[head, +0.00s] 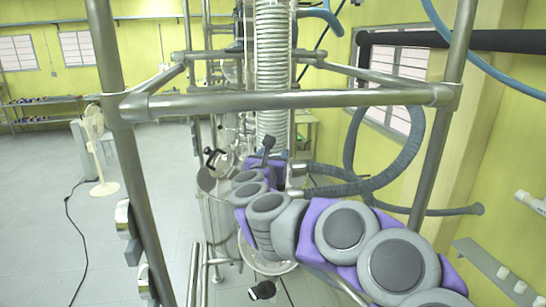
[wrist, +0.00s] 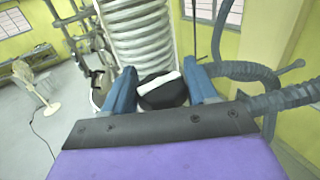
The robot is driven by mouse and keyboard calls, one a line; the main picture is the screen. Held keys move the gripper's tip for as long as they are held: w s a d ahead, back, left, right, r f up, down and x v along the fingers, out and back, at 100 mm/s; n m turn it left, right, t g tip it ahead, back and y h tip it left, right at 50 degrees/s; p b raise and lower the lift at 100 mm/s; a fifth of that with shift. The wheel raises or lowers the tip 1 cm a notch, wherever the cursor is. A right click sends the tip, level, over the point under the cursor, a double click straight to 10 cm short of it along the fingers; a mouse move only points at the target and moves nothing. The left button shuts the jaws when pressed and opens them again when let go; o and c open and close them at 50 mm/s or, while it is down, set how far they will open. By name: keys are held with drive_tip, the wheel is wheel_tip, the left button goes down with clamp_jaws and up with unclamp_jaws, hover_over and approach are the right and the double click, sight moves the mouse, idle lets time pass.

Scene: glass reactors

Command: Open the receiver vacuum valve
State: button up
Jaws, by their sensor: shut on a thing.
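My gripper (wrist: 160,76) shows in the wrist view as two blue fingers, one on each side of a round black knob with a pale bar across its top. I take this knob to be the receiver vacuum valve (wrist: 163,97). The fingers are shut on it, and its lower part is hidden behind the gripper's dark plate. In the head view my gripper (head: 272,155) is at the far end of my grey and purple arm, in front of the glass column. A small dark handle sticks up there; the valve's body is mostly hidden by my arm.
A tall coiled glass column (head: 272,70) stands behind the gripper. A metal frame bar (head: 290,100) crosses in front of it, with posts on both sides. A thick grey-blue hose (head: 405,165) loops at the right. A steel vessel (head: 217,215) stands left of my arm. The left floor is open.

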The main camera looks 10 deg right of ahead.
drive_tip(key=c, duration=0.3)
drive_tip(key=shift+c, duration=0.2)
drive_tip(key=shift+f+y+b, duration=0.1)
drive_tip(key=shift+y+b, duration=0.2)
drive_tip(key=shift+b, duration=0.35)
